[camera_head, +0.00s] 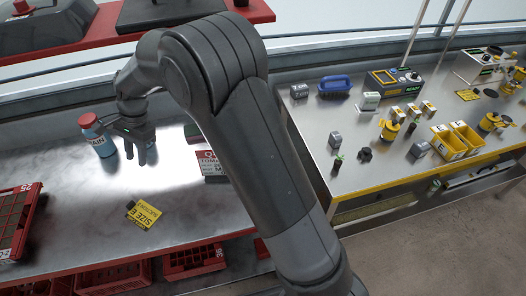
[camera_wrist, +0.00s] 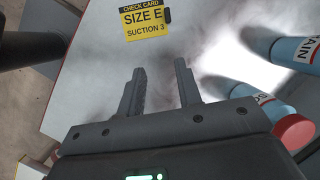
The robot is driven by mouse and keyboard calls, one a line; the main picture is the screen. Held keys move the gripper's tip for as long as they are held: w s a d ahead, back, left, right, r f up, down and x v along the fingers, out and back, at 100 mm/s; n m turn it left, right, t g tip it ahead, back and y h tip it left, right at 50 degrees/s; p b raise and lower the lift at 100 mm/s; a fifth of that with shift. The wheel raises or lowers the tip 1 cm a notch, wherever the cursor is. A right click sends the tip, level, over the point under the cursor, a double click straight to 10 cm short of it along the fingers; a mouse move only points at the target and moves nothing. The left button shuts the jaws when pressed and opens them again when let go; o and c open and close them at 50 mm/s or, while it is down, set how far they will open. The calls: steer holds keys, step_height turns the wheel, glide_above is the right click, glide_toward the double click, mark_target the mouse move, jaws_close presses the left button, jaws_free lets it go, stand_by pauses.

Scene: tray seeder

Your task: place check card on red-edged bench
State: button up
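The check card (camera_head: 144,213) is yellow and black and lies on the metal top of the left bench (camera_head: 85,187), which has a red front edge. In the wrist view the card (camera_wrist: 146,24) reads "SIZE E, SUCTION 3" and lies beyond my fingertips, apart from them. My gripper (camera_head: 139,152) is above the same bench, farther back than the card. In the wrist view my gripper (camera_wrist: 160,70) is open, with nothing between its fingers.
A blue drain bottle (camera_head: 98,138) with a red cap stands close left of my gripper. A red crate (camera_head: 20,222) is at the left edge. The yellow-edged bench (camera_head: 310,118) at right holds several tools and bins.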

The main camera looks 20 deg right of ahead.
steer(key=s+d+r+n+t, duration=0.2)
steer(key=s+d+r, duration=0.2)
steer(key=d+r, duration=0.45)
steer(key=s+d+r+n+t, duration=0.2)
steer(key=s+d+r, duration=0.3)
steer(key=d, duration=0.7)
steer(key=s+d+r+n+t+h, duration=0.2)
steer(key=s+d+n+t+h, duration=0.1)
steer(key=s+d, duration=1.1)
steer(key=shift+s+d+r+n+t, duration=0.4)
steer(key=shift+s+n, duration=0.1)
steer(key=shift+s, duration=0.15)
